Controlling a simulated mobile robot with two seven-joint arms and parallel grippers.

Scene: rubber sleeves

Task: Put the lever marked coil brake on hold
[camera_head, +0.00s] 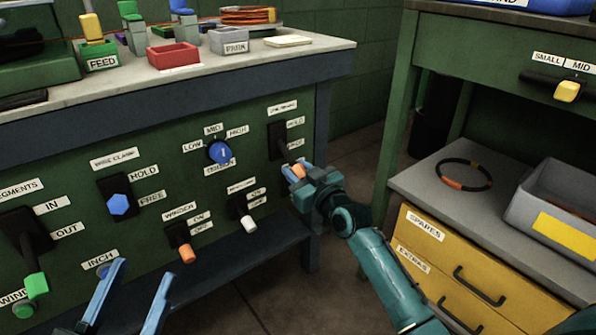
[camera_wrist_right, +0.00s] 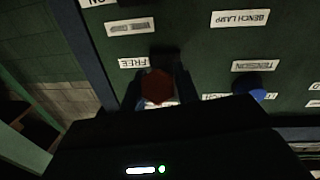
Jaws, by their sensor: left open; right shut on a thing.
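The lever at the right end of the green panel has a black slot plate (camera_head: 278,141) and an orange knob (camera_head: 298,171). The small label above it is too blurred to read; the labels beside it read HOLD, upper, and FREE, lower. The lever points down, on the FREE side. My right gripper (camera_head: 296,172) is shut on the knob, which shows red-brown between the fingers in the right wrist view (camera_wrist_right: 157,87), close to an upside-down FREE label (camera_wrist_right: 133,63). My left gripper (camera_head: 132,292) is open and empty before the panel's lower left.
Other controls on the panel include a blue TENSION dial (camera_head: 219,152), a blue hexagonal knob (camera_head: 119,204), an orange-tipped switch (camera_head: 186,253), a white-tipped switch (camera_head: 248,223) and a green-ended lever (camera_head: 36,286). A grey shelf with yellow drawers (camera_head: 455,272) stands at right.

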